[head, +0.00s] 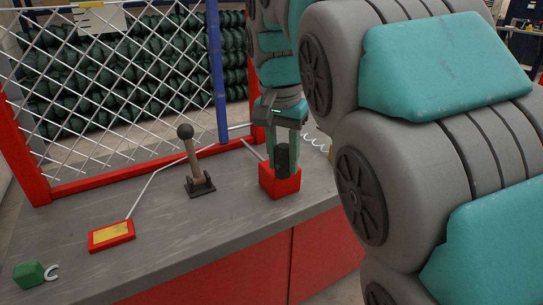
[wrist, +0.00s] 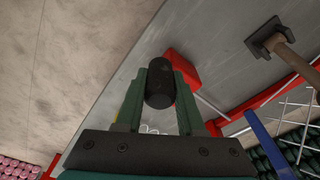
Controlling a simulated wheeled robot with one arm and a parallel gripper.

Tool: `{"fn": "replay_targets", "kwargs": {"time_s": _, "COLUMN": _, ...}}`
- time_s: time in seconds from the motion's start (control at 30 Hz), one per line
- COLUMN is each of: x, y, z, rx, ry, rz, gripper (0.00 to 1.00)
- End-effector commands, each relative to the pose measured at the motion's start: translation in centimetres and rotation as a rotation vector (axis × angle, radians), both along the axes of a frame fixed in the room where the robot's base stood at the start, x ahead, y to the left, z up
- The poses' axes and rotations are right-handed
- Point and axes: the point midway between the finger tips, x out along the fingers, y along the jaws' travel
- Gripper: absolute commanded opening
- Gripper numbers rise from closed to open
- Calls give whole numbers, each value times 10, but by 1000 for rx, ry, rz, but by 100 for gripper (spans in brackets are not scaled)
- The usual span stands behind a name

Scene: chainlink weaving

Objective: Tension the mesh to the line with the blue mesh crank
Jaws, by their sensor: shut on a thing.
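The white wire mesh (head: 120,85) stands in a red frame (head: 130,180), with a blue upright bar (head: 217,75) along its right side. My gripper (head: 283,150) is shut on the black cylindrical handle (head: 282,158) above a red block (head: 280,183) on the bench. In the wrist view the black handle (wrist: 160,84) sits between my green fingers, with the red block (wrist: 181,68) behind it. I see no blue crank; the blue part in view is the bar. I cannot make out a target line on the mesh.
A lever with a dark ball knob (head: 186,132) stands left of the red block. A red box with a yellow top (head: 111,235) and a green object with a white hook (head: 30,274) lie farther left on the grey bench (head: 160,235). A white coil (head: 316,141) is behind my gripper.

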Motion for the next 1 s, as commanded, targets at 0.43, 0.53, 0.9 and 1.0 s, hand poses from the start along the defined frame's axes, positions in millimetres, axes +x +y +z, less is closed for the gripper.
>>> {"fn": "replay_targets", "kwargs": {"time_s": 0.43, "x": 1, "y": -3, "z": 0, "rx": -1, "ry": 0, "rz": -1, "gripper": 0}}
{"fn": "replay_targets", "kwargs": {"time_s": 0.53, "x": 1, "y": -3, "z": 0, "rx": -1, "ry": 0, "rz": -1, "gripper": 42}}
{"fn": "replay_targets", "kwargs": {"time_s": 0.9, "x": 1, "y": -3, "z": 0, "rx": -1, "ry": 0, "rz": 0, "gripper": 73}}
{"fn": "replay_targets", "kwargs": {"time_s": 1.0, "x": 1, "y": -3, "z": 0, "rx": -1, "ry": 0, "rz": -1, "gripper": 73}}
